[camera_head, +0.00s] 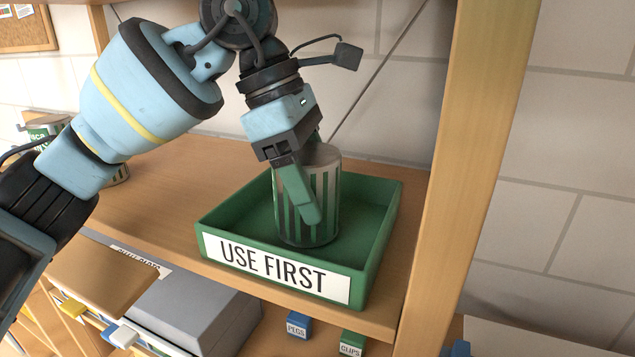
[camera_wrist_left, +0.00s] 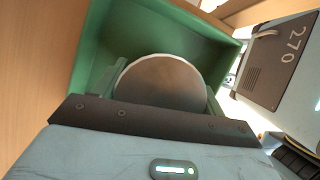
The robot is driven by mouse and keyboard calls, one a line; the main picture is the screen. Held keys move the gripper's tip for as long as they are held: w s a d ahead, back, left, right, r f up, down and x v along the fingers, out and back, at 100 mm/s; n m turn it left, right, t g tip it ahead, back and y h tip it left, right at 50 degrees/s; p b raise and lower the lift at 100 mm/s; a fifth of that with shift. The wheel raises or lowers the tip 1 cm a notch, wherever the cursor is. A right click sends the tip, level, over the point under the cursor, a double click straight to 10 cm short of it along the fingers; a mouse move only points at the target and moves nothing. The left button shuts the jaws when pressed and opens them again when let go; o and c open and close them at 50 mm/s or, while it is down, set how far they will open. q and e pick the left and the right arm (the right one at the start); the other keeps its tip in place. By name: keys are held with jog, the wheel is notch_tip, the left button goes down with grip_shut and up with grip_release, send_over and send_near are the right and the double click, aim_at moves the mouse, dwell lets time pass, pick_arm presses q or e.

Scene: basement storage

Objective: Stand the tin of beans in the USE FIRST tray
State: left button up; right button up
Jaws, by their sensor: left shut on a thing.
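The green USE FIRST tray (camera_head: 378,228) sits on the wooden shelf, its white label facing front. A tin with green and pale stripes (camera_head: 326,205) stands upright, or nearly so, inside the tray walls. I cannot tell whether its base touches the tray floor. My left gripper (camera_head: 312,203) comes from above and is shut on this tin, one green finger across its front; the other finger is mostly hidden behind it. In the left wrist view the tin's round metal lid (camera_wrist_left: 160,84) lies between the fingers, with the tray (camera_wrist_left: 110,35) around it. My right gripper is not in view.
Another tin (camera_head: 45,128) stands at the left, partly hidden behind my left arm. A wooden post (camera_head: 470,150) rises just right of the tray. Below are a grey box (camera_head: 195,305) and small PEGS (camera_head: 298,325) and CLIPS (camera_head: 352,344) boxes.

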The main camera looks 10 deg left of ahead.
pick_arm(q)
jog(key=shift+w, duration=0.3)
jog(key=shift+w+d+f, duration=0.1)
jog(key=shift+w, duration=0.2)
jog(key=shift+s, duration=0.1)
jog(key=o, duration=1)
jog(key=shift+s+f, duration=0.1)
jog(key=o, duration=0.3)
jog(key=shift+o, duration=0.2)
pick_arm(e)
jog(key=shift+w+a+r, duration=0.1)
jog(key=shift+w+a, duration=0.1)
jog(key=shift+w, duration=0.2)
